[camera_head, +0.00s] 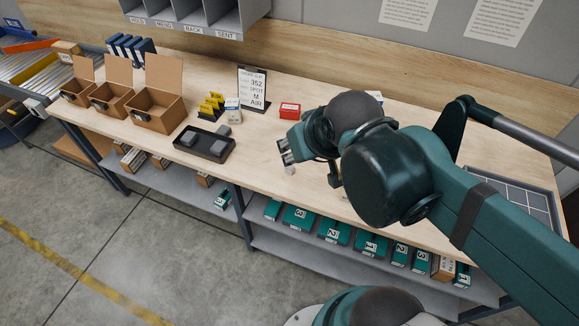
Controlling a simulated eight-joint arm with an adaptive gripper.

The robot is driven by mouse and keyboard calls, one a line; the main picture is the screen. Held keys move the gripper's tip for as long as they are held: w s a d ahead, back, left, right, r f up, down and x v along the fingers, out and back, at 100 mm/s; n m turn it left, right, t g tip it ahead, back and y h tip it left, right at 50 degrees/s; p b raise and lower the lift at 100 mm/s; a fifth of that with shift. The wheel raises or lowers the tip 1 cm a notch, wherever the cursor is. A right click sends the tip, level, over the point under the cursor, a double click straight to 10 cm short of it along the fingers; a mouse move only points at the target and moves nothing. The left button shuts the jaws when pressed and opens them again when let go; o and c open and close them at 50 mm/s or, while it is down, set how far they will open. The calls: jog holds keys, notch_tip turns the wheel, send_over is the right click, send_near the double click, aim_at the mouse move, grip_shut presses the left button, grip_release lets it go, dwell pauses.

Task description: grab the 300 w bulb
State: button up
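No bulb can be clearly made out, and no 300 W marking is readable. My gripper (284,152) is over the middle of the wooden bench, with its fingertips toward the left; its fingers are too small to tell open from shut. A small pale object (289,170) sits on the bench just below the fingertips; I cannot tell what it is or whether they touch. A red and white box (289,111) stands behind the gripper. My arm hides part of the bench to the right.
A black tray (217,153) with grey blocks lies to the left. Behind it are yellow items (211,106), a white box (233,111) and a sign (252,90). Open cardboard boxes (155,108) stand further left. A divided grey tray (515,198) is at right.

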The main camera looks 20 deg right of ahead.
jog(key=shift+w, duration=0.1)
dwell(0.3)
jog(key=w+d+f+m+g, duration=0.1)
jog(key=w+f+m+g, duration=0.1)
jog(key=w+f+m, duration=0.4)
jog(key=w+d+f+m+g, duration=0.2)
jog(key=w+f+m, duration=0.3)
jog(key=f+m, duration=0.3)
jog(key=w+d+f+m+g, duration=0.2)
jog(key=w+f+m, duration=0.4)
jog(key=f, duration=0.1)
jog(key=shift+w+d+f+m+g+b, duration=0.2)
jog(key=shift+w+m+g+b, duration=0.1)
jog(key=shift+m+g, duration=0.1)
jog(key=shift+w+d+f+m, duration=0.15)
jog(key=shift+f+m, duration=0.35)
jog(key=shift+f, duration=0.3)
jog(key=shift+f, duration=0.15)
jog(key=shift+f, duration=1.1)
jog(key=shift+f, duration=0.1)
